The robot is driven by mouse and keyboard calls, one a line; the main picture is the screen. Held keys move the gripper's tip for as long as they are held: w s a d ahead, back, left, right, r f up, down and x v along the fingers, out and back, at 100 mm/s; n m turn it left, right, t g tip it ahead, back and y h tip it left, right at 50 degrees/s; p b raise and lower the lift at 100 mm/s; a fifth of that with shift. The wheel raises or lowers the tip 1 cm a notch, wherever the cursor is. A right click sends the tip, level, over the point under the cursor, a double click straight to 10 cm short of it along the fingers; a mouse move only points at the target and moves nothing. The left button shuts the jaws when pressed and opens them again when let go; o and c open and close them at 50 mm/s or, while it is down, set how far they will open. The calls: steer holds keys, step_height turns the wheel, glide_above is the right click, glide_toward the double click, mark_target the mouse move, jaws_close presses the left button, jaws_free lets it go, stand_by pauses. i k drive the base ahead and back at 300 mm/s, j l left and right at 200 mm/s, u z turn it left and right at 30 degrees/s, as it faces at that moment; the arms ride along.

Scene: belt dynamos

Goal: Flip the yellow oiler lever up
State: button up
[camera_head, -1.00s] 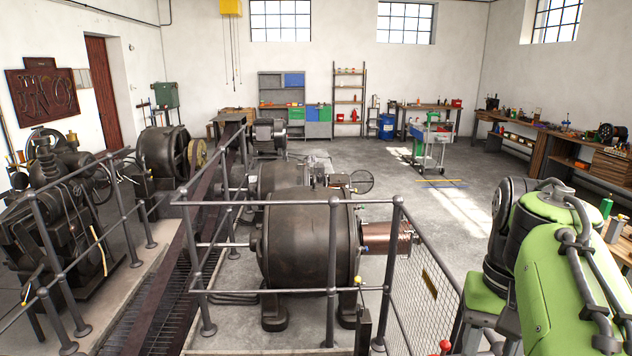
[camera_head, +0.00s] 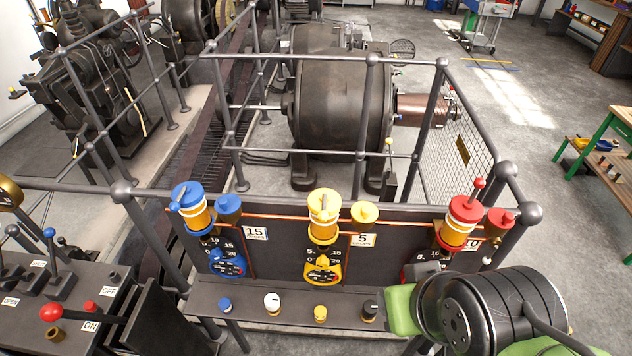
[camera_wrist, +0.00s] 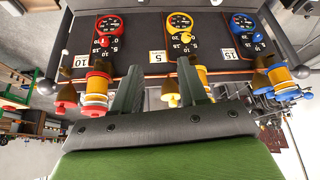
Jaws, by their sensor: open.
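The yellow oiler (camera_head: 323,218) is the middle of three oilers on a dark panel, above the plate marked 5 and a yellow dial. Its small lever (camera_head: 323,203) is at the cap's top; its exact angle is hard to tell. In the wrist view, which is upside down, the yellow oiler (camera_wrist: 203,76) is partly hidden behind one finger. My gripper (camera_wrist: 159,88) is open and empty, with both fingers pointing toward the panel. In the head view my arm is at the lower right, and the fingertips cannot be made out.
A blue oiler (camera_head: 195,212) stands left with its lever lying over; a red oiler (camera_head: 463,220) stands right with its lever raised. Grey railings (camera_head: 371,130) rise behind the panel. A shelf (camera_head: 250,302) with several knobs juts out below.

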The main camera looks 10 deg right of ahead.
mark_target(323, 215)
steer(key=k+j+u, duration=0.1)
steer(key=j+u, duration=0.65)
steer(key=j, duration=0.15)
